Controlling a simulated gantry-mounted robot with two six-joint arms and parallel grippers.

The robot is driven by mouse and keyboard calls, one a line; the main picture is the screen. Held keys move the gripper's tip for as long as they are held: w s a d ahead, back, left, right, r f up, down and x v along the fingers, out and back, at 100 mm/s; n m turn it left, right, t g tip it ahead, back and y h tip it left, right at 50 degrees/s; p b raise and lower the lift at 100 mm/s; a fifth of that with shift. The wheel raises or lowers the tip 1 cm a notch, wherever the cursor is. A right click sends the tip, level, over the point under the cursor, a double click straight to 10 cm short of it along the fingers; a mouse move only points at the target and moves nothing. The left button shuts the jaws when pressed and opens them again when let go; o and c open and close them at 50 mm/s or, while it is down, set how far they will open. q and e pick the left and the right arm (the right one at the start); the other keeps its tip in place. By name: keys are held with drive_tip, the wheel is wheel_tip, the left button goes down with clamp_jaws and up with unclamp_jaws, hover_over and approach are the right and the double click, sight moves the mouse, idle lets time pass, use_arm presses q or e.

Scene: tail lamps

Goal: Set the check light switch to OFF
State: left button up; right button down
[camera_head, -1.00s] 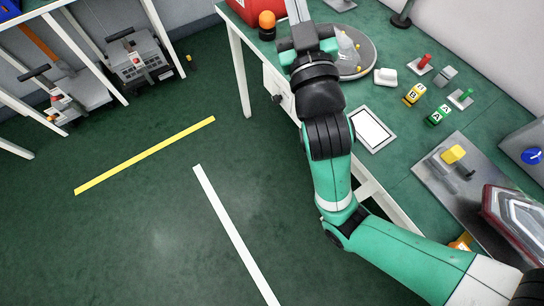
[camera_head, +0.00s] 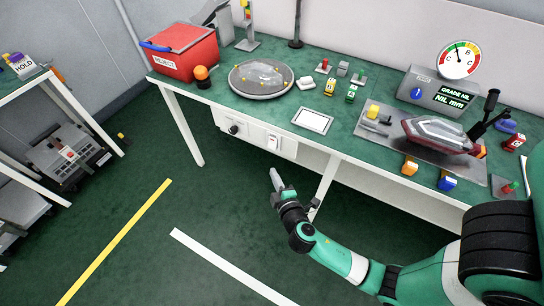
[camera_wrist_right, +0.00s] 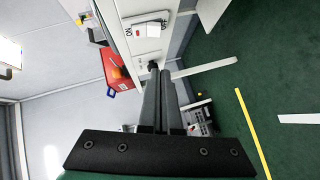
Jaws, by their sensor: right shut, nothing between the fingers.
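The white rocker switch (camera_head: 273,142) is on the front panel under the table's edge, right of a black knob (camera_head: 233,129). In the right wrist view the switch (camera_wrist_right: 148,29) has a small red mark and ON lettering at one end. I cannot tell for certain which way its rocker is tipped. My right gripper (camera_head: 275,174) is shut and empty, below and in front of the panel, apart from the switch. In the right wrist view its closed fingers (camera_wrist_right: 161,73) reach toward the panel, with their tips near the knob (camera_wrist_right: 152,65). My left gripper is not in view.
The green table (camera_head: 225,105) carries a red REJECT bin (camera_head: 182,52), a round turntable (camera_head: 262,78), a framed white plate (camera_head: 313,120) and a tail lamp (camera_head: 440,134). A table leg (camera_head: 323,182) stands just right of my right gripper. The floor before the table is open.

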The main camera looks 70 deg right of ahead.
sight(272, 143)
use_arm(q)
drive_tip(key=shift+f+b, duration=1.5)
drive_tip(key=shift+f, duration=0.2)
use_arm(e)
drive_tip(key=w+d+f, duration=0.3)
drive_tip(key=w+d, duration=0.1)
drive_tip(key=d, duration=0.5)
drive_tip(key=shift+w+d, duration=0.25)
drive_tip(key=shift+w, duration=0.15)
drive_tip(key=shift+f, duration=0.1)
